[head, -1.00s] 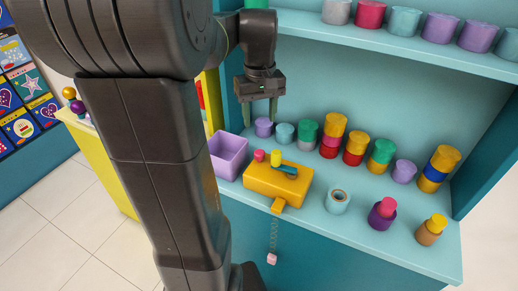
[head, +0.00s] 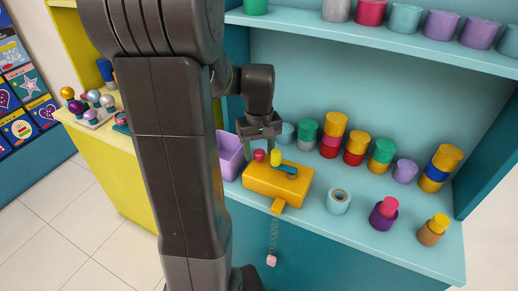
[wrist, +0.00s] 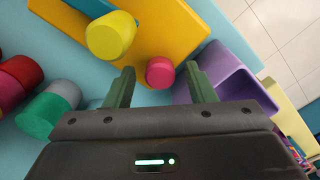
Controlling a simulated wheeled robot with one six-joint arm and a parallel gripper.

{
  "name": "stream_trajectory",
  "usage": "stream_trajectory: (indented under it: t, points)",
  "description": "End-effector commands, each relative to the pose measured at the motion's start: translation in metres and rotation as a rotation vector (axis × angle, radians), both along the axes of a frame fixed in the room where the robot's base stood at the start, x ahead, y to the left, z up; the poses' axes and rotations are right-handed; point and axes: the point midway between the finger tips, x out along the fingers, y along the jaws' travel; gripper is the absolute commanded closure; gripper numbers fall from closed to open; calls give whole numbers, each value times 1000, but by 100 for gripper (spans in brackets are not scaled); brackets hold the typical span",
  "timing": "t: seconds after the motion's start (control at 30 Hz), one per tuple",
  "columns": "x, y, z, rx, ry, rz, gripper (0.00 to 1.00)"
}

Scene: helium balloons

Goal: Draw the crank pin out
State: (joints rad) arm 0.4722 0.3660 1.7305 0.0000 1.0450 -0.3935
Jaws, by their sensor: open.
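A yellow-orange box (head: 262,182) sits on the light blue shelf with a teal crank arm and a yellow knob (head: 276,158) on top. A red-pink pin head (head: 259,155) stands at the box's back left. I take it for the crank pin. My gripper (head: 258,147) is open and points down over it. In the wrist view the pin head (wrist: 160,72) shows between and just beyond the two green fingertips (wrist: 160,78), with a gap on both sides. The yellow knob (wrist: 110,36) is outside the fingers, to the left. The pin's shaft is hidden.
A purple bin (head: 231,158) stands close left of the box. Several coloured cylinders stand behind and right, with a teal ring (head: 338,202) beside the box. A pink cube (head: 271,260) hangs on a coil below the shelf's front. An upper shelf (head: 370,35) runs above.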

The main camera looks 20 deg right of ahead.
Motion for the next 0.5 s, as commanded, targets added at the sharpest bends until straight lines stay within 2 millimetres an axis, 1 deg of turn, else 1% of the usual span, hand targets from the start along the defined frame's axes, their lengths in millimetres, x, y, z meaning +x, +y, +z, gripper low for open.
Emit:
stream_trajectory:
  t: [0.03,0.17,0.2,0.27,0.3,0.43,0.5]
  points:
    - [0,0,0,0,0,0,52]
    - [0,0,0,0,0,0,78]
    - [0,0,0,0,0,0,85]
    - [0,0,0,0,0,0,97]
    - [0,0,0,0,0,0,100]
    - [0,0,1,0,0,0,100]
    - [0,0,5,0,0,0,100]
